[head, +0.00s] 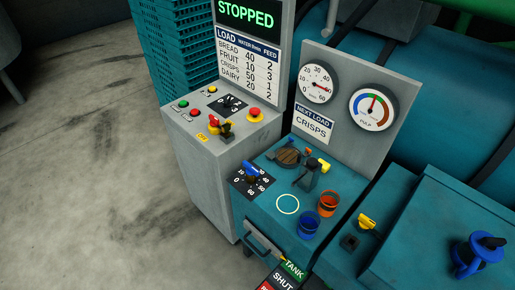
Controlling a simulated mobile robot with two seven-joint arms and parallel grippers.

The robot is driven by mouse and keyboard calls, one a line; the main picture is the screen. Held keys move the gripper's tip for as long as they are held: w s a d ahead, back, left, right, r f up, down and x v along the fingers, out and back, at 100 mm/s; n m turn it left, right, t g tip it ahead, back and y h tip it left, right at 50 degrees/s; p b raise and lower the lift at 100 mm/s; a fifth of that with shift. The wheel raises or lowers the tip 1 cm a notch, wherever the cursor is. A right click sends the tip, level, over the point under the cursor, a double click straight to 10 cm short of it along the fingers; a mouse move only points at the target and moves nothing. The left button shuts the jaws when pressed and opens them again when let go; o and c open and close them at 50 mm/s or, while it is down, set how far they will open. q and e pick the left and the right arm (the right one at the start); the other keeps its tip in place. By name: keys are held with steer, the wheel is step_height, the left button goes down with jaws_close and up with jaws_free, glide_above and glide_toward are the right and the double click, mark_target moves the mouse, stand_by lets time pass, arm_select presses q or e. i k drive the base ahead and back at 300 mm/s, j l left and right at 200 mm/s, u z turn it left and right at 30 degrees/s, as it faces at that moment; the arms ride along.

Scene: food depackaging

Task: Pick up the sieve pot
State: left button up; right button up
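Two small open pots stand side by side on the teal cabinet top (262,222): an orange pot (328,204) and a blue pot (307,225) in front of it. I cannot tell from their looks which one is the sieve pot; their insides are too small to make out. A white ring (288,204) is marked on the top just left of the pots, and it is empty. A dark spout-like fitting with a yellow part (312,176) stands behind the ring. Neither of my grippers is in view.
A round brown lid (288,156) lies behind the ring. A blue-handled dial (250,172) is at left, a yellow lever (366,222) at right. Open floor (80,180) lies left.

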mark_target(469, 256)
steer(key=z, duration=1.9)
